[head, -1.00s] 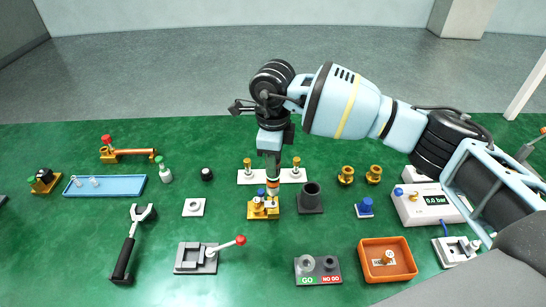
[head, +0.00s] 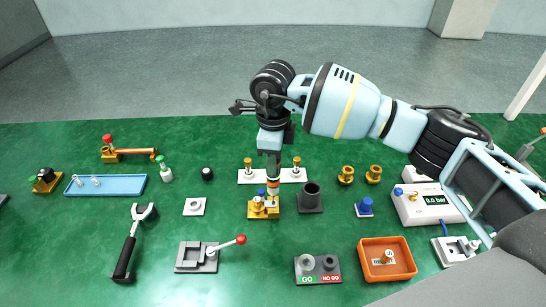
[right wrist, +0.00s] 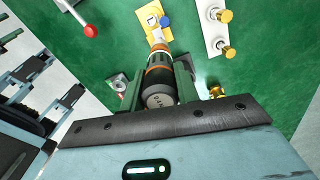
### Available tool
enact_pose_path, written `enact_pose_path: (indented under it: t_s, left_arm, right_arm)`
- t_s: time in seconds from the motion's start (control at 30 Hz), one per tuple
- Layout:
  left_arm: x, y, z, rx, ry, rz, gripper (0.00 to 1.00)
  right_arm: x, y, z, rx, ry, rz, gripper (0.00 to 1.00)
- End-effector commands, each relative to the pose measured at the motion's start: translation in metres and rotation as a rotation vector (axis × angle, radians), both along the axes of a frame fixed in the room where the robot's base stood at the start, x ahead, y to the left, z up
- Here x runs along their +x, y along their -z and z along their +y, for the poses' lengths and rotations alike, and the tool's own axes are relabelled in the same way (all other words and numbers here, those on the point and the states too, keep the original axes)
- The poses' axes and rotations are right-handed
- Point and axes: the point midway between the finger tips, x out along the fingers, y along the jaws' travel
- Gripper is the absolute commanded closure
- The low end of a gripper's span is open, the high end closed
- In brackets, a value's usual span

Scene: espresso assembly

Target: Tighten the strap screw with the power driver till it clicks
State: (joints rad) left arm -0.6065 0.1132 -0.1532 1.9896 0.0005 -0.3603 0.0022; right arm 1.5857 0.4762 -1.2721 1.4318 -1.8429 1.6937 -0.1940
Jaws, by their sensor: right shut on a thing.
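My right gripper (head: 271,170) points straight down over the middle of the table. It is shut on the power driver (right wrist: 160,80), a dark grey and orange cylinder that stands between the fingers in the right wrist view. The driver's orange lower end (head: 273,187) shows below the fingers in the head view. Its tip is over the yellow fixture (head: 258,210), which has a blue knob and a white part; the fixture also shows in the right wrist view (right wrist: 150,16). The strap screw is hidden or too small to tell, so contact cannot be told. My left gripper is not in view.
A dark cup holder (head: 311,198) stands close right of the fixture. A white plate (head: 246,177) with brass-topped pegs lies just behind. A red-handled clamp (head: 197,257), a GO/NO GO gauge (head: 318,271) and an orange tray (head: 369,272) are in front.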

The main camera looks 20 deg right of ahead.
Motion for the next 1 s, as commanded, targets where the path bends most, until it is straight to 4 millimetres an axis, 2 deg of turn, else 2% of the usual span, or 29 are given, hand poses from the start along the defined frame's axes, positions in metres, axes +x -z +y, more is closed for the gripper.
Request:
enact_pose_path:
  t_s: [0.03, 1.0]
  left_arm:
    - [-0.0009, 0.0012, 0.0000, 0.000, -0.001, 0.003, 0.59]
    - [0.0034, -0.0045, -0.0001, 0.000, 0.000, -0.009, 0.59]
  right_arm:
    - [-0.0030, 0.0081, -0.0017, -0.007, 0.002, 0.016, 1.00]
    - [-0.0023, 0.0031, -0.0027, -0.009, 0.003, 0.014, 1.00]
